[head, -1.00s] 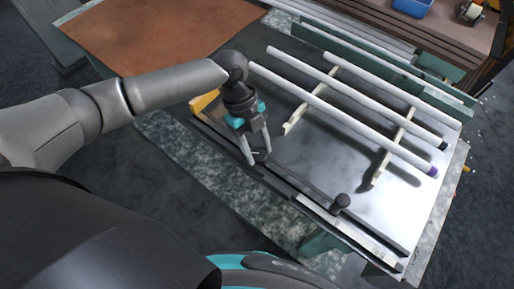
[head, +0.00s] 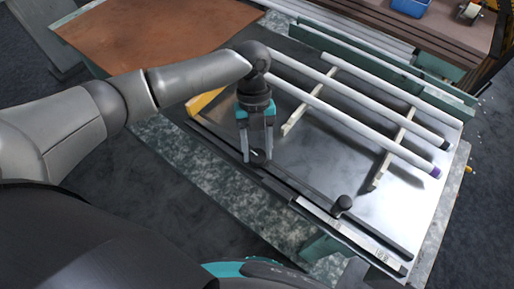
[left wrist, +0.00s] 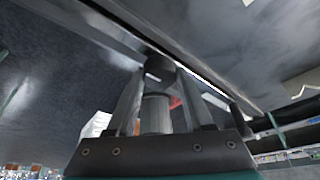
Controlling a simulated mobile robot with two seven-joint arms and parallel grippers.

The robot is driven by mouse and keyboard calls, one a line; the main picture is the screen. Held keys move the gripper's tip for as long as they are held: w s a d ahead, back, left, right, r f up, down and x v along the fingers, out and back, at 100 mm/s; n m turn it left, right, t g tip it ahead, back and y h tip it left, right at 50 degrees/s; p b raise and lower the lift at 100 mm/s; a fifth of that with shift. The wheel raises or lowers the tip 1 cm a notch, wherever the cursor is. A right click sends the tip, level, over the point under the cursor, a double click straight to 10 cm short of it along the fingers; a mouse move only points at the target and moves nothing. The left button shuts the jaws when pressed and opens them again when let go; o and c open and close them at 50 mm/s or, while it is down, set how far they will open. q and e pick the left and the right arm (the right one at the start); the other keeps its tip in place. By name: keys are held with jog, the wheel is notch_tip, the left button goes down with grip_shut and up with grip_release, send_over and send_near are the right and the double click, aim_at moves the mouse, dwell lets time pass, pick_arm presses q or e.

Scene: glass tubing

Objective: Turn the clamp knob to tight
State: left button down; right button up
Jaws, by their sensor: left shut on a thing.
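The dark clamp knob (head: 257,155) is small and sits on the dark rail along the near edge of the metal table. My left gripper (head: 258,158) points down at it, with one finger on each side. In the left wrist view the round black knob (left wrist: 160,67) shows between the two fingers, and my left gripper (left wrist: 158,78) is shut on it. The fingers hide part of the knob, and I see no mark that tells how far it is turned. My right gripper is not in view.
A second black knob (head: 343,203) stands on the rail to the right. Several white glass tubes (head: 350,122) lie across pale wooden supports (head: 392,150) beyond the gripper. A brown sheet (head: 150,35) lies at the back left. The metal surface (head: 320,160) between rail and tubes is clear.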

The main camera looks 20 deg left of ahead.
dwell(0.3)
pick_arm(q)
jog(key=shift+c, duration=1.5)
grip_release()
jog(key=v, duration=1.5)
jog(key=shift+r, duration=0.1)
